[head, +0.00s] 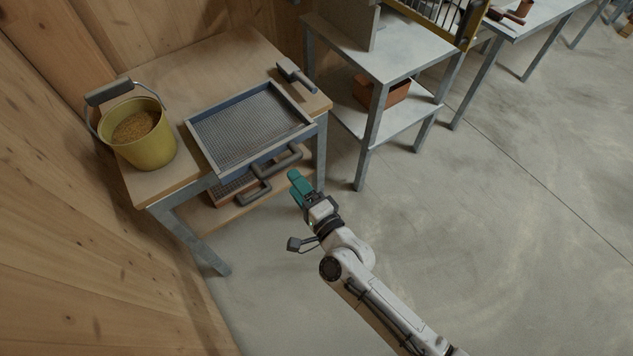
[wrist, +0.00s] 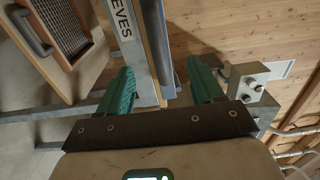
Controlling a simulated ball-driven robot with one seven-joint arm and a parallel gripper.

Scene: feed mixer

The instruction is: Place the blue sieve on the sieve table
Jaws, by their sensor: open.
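The blue sieve (head: 309,128), a blue-framed tray with grey mesh, lies on top of the wooden-topped table (head: 218,72) in the head view. The wrist view shows this table's metal edge (wrist: 127,30) with a label reading "EVES", partly cut off. My gripper (head: 297,188) is at the front right of the table, close to the handle. In the wrist view its two teal fingers (wrist: 163,88) are apart, with no object clearly held between them.
A brown-framed sieve (head: 232,192) with a handle sits on the lower shelf; it also shows in the wrist view (wrist: 88,62). A grey metal table (head: 398,50) is right.

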